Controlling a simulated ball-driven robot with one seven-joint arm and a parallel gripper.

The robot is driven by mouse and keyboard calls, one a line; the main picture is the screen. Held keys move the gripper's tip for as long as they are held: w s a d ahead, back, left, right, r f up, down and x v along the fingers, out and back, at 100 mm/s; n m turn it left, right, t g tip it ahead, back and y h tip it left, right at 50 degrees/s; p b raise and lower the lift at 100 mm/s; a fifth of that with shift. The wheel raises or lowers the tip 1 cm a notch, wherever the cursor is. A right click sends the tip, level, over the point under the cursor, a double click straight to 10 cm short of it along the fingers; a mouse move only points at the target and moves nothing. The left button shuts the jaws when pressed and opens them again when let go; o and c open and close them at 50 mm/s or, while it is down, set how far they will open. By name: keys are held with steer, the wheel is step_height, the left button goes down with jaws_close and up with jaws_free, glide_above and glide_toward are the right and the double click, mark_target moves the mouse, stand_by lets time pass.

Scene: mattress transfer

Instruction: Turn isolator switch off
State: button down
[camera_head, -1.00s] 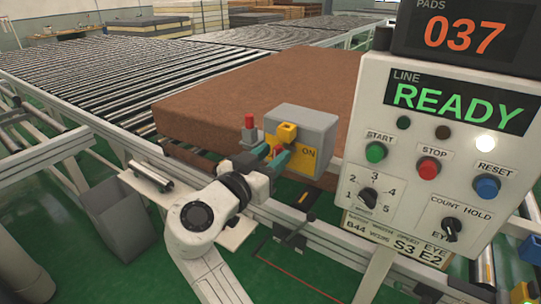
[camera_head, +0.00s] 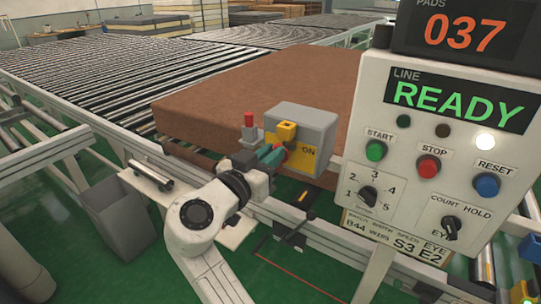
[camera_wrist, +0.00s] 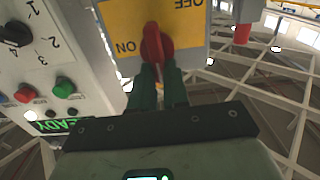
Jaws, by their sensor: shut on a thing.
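The isolator switch is a grey box (camera_head: 312,122) with a yellow plate (camera_head: 305,163) beside the conveyor's near rail. "ON" shows on the plate in the head view. In the wrist view the yellow plate (camera_wrist: 117,18) shows both "ON" and "OFF", upside down. Its red handle (camera_wrist: 153,42) stands roughly upright in that view. My gripper (camera_head: 277,154) reaches the box's front from the left, and its dark green fingers (camera_wrist: 158,80) are shut on the handle's near end. The handle is largely hidden by the fingers in the head view.
A control panel (camera_head: 410,150) with buttons, dials and a "READY" display stands close on the right. A brown pad (camera_head: 270,80) lies on the rollers behind the box. A red-topped post (camera_head: 249,122) stands left of the box. A grey bin (camera_head: 118,220) is at lower left.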

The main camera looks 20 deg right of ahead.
steer(key=shift+w+a+f+n+p, duration=0.25)
steer(key=shift+n+p, duration=0.75)
steer(key=shift+n, duration=1.9)
steer(key=shift+w+a+f+n+p, duration=0.25)
steer(key=shift+n+p, duration=0.75)
steer(key=shift+n, duration=1.9)
steer(key=shift+w+a+f+n+p, duration=0.1)
steer(key=shift+w+f+n+p, duration=0.6)
steer(key=shift+n, duration=2.2)
steer(key=shift+s+r+p, duration=0.2)
steer(key=shift+s+p, duration=0.2)
steer(key=shift+s, duration=0.05)
steer(key=c, duration=1.1)
jaws_free()
steer(key=shift+a, duration=0.1)
